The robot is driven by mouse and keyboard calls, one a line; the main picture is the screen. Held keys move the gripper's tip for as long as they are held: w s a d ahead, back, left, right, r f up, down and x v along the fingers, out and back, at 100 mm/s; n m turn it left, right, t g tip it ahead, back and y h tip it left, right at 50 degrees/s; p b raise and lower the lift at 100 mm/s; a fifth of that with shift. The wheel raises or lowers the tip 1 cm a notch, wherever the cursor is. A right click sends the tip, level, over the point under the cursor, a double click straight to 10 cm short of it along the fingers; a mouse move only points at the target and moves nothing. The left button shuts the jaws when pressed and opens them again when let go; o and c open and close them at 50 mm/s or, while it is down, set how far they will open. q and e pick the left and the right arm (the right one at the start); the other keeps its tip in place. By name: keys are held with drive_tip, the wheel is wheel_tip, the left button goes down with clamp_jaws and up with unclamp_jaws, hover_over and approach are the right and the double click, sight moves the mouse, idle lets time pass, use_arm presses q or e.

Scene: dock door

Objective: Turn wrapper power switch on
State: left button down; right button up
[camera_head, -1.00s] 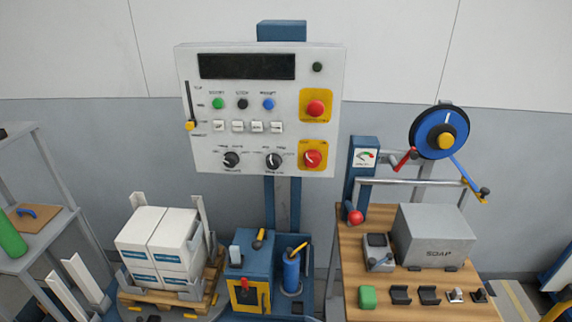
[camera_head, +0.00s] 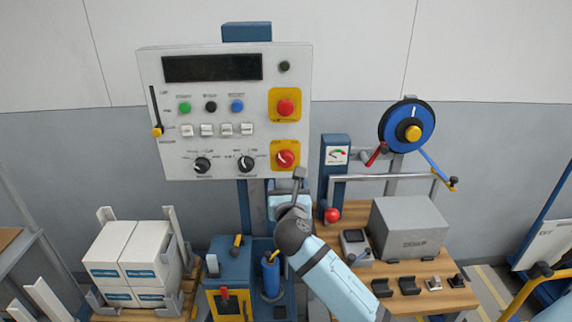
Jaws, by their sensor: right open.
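The light grey wrapper control panel (camera_head: 225,112) stands upright at centre left. Near its lower right corner a red rotary switch (camera_head: 286,158) sits on a yellow plate. My right gripper (camera_head: 299,174) is raised just below and slightly right of this switch, near the panel's lower edge. It is open and holds nothing that I can see; its fingers are small and seen nearly edge-on. I cannot tell how far it is in front of the panel. The switch's markings are too small to read. My left gripper is not in view.
A red push button (camera_head: 285,107) on yellow sits above the switch, and two black knobs (camera_head: 202,165) (camera_head: 246,163) lie to its left. A wooden bench (camera_head: 455,297) with a grey box (camera_head: 410,228) stands at right. Stacked white cartons (camera_head: 125,256) stand at lower left.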

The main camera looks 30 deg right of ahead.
sight(285, 162)
drive_tip(key=p+x, duration=0.1)
drive_tip(key=x, duration=0.9)
drive_tip(key=shift+w, duration=0.1)
drive_tip(key=shift+w+d, duration=0.3)
drive_tip(key=shift+w, duration=0.3)
drive_tip(key=shift+c, duration=0.4)
drive_tip(key=c, duration=0.8)
drive_tip(key=shift+c, duration=0.2)
